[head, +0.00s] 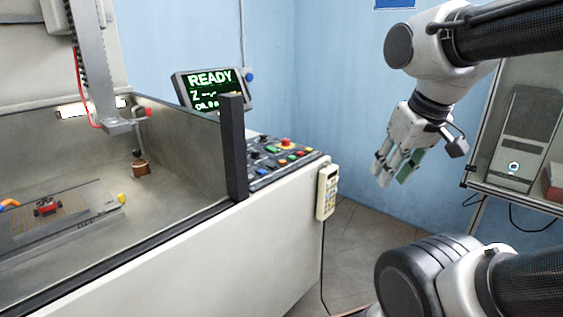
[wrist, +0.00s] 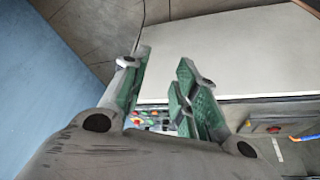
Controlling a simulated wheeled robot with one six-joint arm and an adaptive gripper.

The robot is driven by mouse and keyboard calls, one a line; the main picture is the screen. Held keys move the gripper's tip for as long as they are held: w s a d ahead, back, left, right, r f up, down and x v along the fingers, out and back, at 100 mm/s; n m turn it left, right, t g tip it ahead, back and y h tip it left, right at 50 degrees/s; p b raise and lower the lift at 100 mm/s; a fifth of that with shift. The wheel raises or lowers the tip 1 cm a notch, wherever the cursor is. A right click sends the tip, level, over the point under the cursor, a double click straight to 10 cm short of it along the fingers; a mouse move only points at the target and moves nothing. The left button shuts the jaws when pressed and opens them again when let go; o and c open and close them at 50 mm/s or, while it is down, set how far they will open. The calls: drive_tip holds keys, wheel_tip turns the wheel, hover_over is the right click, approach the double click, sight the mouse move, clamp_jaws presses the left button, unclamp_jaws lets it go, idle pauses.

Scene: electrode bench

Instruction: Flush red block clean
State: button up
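The red block (head: 47,208) sits on the slotted plate (head: 82,228) inside the machine's open tank, at the lower left of the head view. A small red shape at the right of the wrist view is probably the same block (wrist: 273,128). An orange and blue nozzle-like piece (head: 9,204) lies beside the block at the left edge; it also seems to show in the wrist view (wrist: 304,137). My gripper (head: 393,181) is raised to the right of the machine, far from the block. Its green-padded fingers are apart and nothing shows between them in the wrist view (wrist: 160,82).
A control panel (head: 285,157) with several coloured buttons and a screen (head: 211,88) reading READY stand right of the tank. A handheld pendant (head: 327,192) hangs at the corner. A shelf (head: 520,190) holds a grey computer case.

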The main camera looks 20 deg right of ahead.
clamp_jaws()
idle(1.4)
